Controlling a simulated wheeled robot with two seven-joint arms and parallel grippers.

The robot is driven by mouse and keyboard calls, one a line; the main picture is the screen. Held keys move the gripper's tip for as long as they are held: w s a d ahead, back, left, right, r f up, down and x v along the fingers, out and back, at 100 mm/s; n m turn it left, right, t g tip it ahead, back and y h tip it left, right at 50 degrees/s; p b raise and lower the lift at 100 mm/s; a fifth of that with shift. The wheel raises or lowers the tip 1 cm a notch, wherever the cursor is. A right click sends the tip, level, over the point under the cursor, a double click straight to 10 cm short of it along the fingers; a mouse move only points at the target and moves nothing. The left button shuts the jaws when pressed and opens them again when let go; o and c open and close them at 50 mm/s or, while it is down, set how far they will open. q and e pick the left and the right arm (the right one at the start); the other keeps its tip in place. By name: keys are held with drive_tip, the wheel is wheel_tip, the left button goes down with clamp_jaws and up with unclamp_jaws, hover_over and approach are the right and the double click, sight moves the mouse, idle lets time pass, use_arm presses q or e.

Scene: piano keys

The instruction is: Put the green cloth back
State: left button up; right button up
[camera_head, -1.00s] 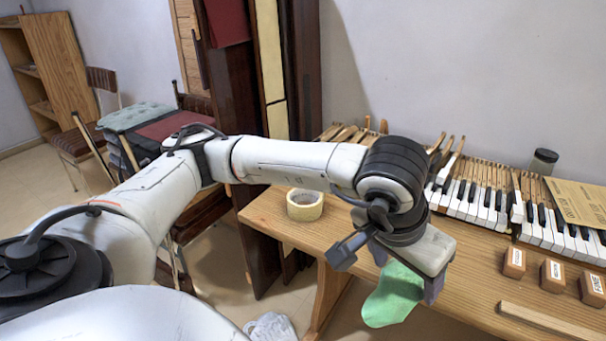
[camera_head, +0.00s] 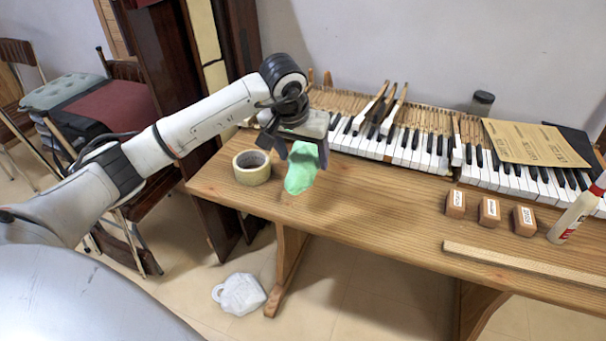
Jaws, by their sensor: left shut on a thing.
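The green cloth (camera_head: 301,170) hangs from my left gripper (camera_head: 303,145) in the head view. The gripper is shut on the cloth, and its lower end hangs over the left part of the wooden table (camera_head: 345,205). I cannot tell whether the cloth touches the table top. The gripper body hides the top of the cloth. My right gripper is not in view.
A tape roll (camera_head: 252,167) stands just left of the cloth. Piano keys (camera_head: 425,150) run along the table's back.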

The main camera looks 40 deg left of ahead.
use_arm(q)
drive_tip(key=shift+f, duration=2.6)
drive_tip(key=shift+f, duration=0.1)
drive_tip(key=shift+f, duration=0.15)
drive_tip(key=o, duration=1)
drive_tip(key=shift+c, duration=0.2)
drive_tip(key=shift+r, duration=0.2)
